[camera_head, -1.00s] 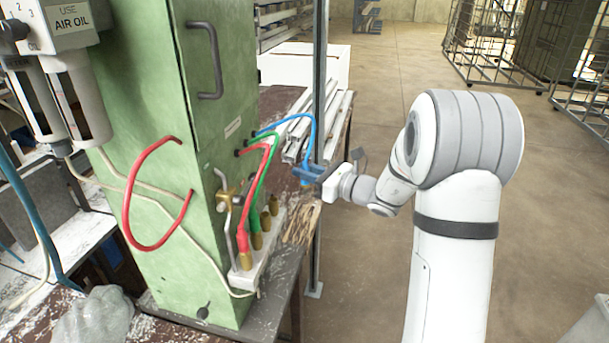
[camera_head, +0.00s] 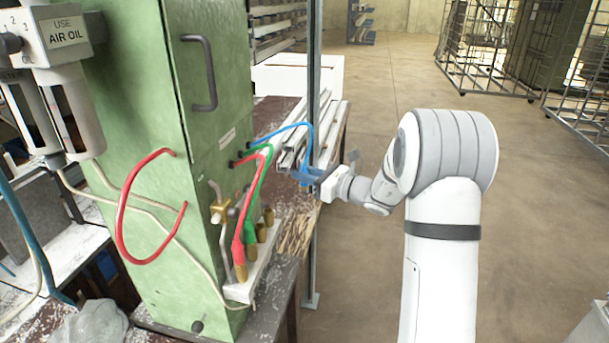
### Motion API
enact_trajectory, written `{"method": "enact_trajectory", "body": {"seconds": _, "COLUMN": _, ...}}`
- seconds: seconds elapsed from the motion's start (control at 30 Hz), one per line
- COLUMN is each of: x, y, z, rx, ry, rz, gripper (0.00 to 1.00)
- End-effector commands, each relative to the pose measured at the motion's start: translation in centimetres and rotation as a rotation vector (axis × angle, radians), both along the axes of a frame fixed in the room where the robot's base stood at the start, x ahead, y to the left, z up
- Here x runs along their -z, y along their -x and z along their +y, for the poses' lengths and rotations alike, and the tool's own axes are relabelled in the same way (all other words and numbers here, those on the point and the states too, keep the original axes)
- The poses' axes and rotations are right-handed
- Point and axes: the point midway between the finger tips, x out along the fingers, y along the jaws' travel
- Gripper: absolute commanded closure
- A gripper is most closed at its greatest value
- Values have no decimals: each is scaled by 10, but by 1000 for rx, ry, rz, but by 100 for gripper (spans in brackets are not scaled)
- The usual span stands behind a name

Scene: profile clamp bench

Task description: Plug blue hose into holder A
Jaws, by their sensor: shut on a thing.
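The blue hose (camera_head: 290,128) comes out of the green cabinet and arches to the right, down to my gripper (camera_head: 310,177). My gripper is shut on the hose near its free end, behind and to the right of the holder block. The fingertips are small and partly merge with the blue of the hose. The pale holder block (camera_head: 243,289) sits at the cabinet's foot with several brass sockets (camera_head: 268,216). The red hose (camera_head: 240,245) and the green hose (camera_head: 250,225) stand in the front sockets; the rear brass sockets look empty. No letter labels can be read.
The green cabinet (camera_head: 150,90) stands left of the block. A grey upright post (camera_head: 313,90) rises close beside my gripper. Metal profiles (camera_head: 330,125) lie on the bench behind. A red hose loop (camera_head: 122,215) hangs on the cabinet's front. Open floor lies to the right.

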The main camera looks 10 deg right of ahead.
Motion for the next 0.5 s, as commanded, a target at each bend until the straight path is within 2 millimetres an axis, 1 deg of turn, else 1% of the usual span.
{"method": "enact_trajectory", "body": {"seconds": 0.17, "x": 0, "y": -1, "z": 2, "rx": -1, "ry": 0, "rz": -1, "gripper": 100}}
{"method": "enact_trajectory", "body": {"seconds": 0.5, "x": 1, "y": -6, "z": 19, "rx": -1, "ry": 1, "rz": -1, "gripper": 100}}
